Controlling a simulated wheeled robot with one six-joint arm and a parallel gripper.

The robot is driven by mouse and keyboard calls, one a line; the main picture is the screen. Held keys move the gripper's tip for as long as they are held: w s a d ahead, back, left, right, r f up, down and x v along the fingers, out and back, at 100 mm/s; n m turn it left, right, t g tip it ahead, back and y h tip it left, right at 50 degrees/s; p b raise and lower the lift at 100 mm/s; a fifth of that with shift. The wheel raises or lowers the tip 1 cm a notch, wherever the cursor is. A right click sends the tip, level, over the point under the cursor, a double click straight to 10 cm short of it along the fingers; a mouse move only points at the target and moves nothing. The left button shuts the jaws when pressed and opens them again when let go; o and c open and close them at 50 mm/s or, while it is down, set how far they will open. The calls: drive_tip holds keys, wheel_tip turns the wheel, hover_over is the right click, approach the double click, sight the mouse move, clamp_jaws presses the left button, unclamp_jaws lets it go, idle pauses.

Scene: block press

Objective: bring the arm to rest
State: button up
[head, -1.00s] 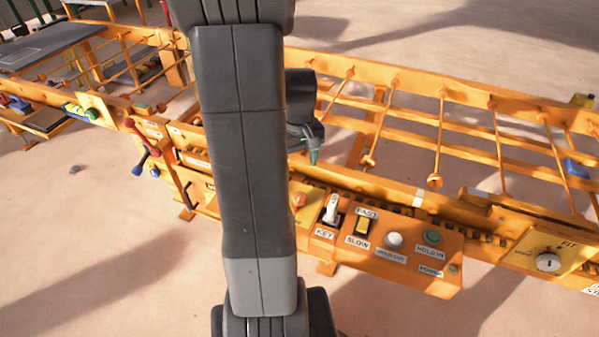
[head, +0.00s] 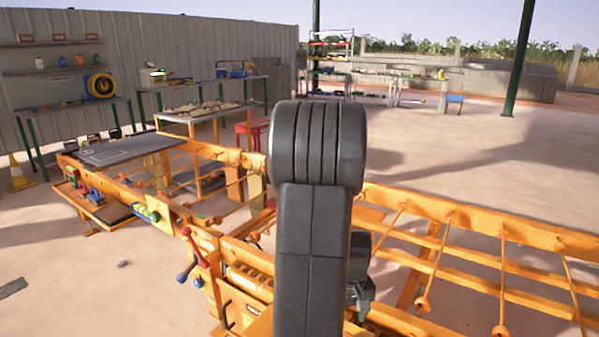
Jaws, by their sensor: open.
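My arm (head: 311,250) stands upright in the middle of the head view, its rounded dark grey joint at the top. My gripper (head: 361,297) shows only in part, just right of the arm link and low in the view. It appears to be in front of or above the orange press frame (head: 455,262), with no object seen in it. It is open, though the arm link hides much of it and the fingers are hard to make out.
The orange frame with thin rods runs across the lower view. Levers with red and blue knobs (head: 190,262) stand left of my arm. A grey board (head: 125,148) lies on the frame's far left end. Tables, shelves and a red stool (head: 252,135) stand behind. Open floor lies right.

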wheel_tip(320, 180, down, 7)
drive_tip(key=shift+b, duration=0.45)
